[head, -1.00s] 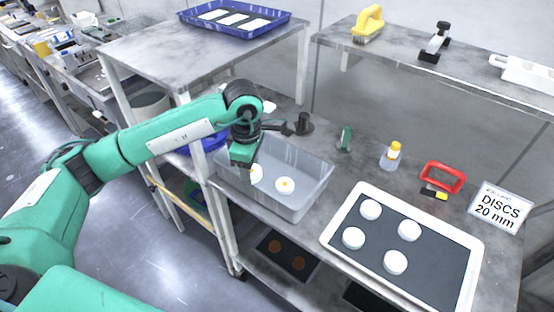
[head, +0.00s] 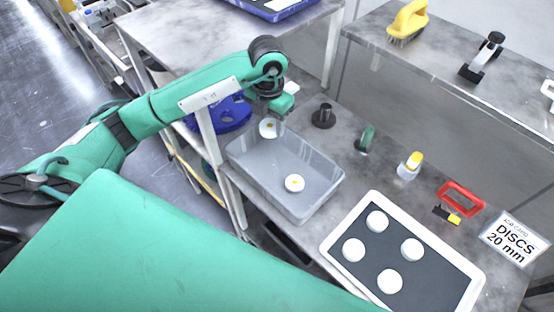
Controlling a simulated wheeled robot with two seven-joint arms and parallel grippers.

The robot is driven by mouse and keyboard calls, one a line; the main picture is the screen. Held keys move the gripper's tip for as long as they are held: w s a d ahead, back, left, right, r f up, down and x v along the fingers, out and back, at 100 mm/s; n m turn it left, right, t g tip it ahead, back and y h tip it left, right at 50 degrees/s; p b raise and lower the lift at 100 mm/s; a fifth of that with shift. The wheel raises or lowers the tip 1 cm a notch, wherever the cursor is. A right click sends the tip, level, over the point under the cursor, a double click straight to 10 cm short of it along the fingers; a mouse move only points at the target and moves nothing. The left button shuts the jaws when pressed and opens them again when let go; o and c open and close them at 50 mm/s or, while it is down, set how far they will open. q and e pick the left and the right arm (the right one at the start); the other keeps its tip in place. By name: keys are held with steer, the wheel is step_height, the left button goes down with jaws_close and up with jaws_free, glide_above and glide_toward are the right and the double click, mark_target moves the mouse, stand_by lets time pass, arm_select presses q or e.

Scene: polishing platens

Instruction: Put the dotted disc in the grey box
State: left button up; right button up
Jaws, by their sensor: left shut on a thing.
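My left gripper (head: 277,112) is shut on a white disc with a small yellow dot (head: 268,129). It holds this disc near the back left end of the grey box (head: 325,189); I cannot tell its exact height over the rim. Another white disc with a yellow dot (head: 294,183) lies on the floor of the grey box. The fingers are small and partly hidden by the wrist. My right gripper is not in view.
A white-rimmed tray (head: 333,246) with several plain white discs stands right of the box.

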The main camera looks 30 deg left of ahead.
mark_target(271, 166)
arm_select(q)
step_height(271, 166, down, 17)
steer(key=p, duration=0.3)
steer(key=shift+r+p, duration=0.15)
steer(key=shift+p, duration=0.2)
steer(key=o, duration=0.6)
steer(key=shift+f, duration=0.2)
steer(key=o, duration=0.4)
steer(key=shift+r, duration=0.1)
steer(key=shift+r, duration=0.1)
